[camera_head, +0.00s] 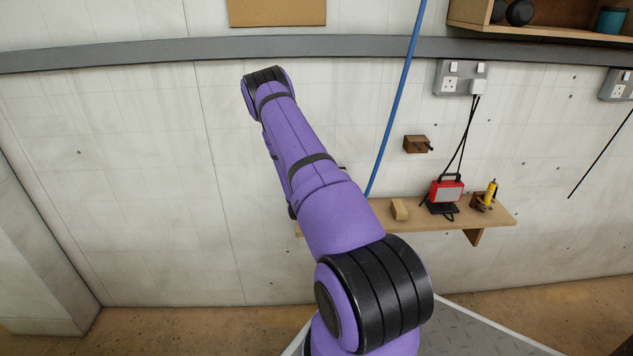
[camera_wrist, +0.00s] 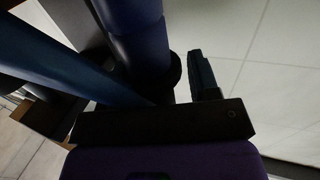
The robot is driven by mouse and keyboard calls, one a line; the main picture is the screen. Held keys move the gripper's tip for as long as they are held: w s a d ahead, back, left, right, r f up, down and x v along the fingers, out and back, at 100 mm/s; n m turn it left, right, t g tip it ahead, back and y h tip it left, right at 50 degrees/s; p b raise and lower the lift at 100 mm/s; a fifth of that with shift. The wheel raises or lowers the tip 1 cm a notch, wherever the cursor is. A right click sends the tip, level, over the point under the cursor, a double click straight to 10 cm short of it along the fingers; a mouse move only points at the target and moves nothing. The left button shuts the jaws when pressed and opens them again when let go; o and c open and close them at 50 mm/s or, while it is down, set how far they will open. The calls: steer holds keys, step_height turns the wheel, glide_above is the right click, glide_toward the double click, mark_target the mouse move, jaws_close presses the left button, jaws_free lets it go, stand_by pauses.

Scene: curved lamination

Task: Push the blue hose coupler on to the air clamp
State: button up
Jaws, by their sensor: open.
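A blue hose (camera_head: 397,95) hangs in front of the wall in the head view, and my arm hides its lower end. In the wrist view a thick blue tube (camera_wrist: 48,58), seemingly the hose, runs diagonally close to the camera at the left. My gripper (camera_wrist: 165,92) is open there, with one dark finger clear at the right and the other hidden. A dark purplish-blue rounded body with a black ring stands just ahead of it; I cannot tell whether it is the coupler or part of my arm. I cannot make out the air clamp. My arm hides the gripper in the head view.
A wooden wall shelf (camera_head: 451,218) holds a tan block (camera_head: 399,209), a red lamp (camera_head: 447,190) and a yellow item (camera_head: 490,192). A wooden bracket (camera_head: 416,144) and a socket (camera_head: 459,77) are on the wall above. Black cables hang to the lamp. The wall at left is clear.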

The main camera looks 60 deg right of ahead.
steer(key=shift+s, duration=0.1)
steer(key=v, duration=1)
steer(key=shift+a, duration=0.4)
steer(key=shift+r, duration=0.1)
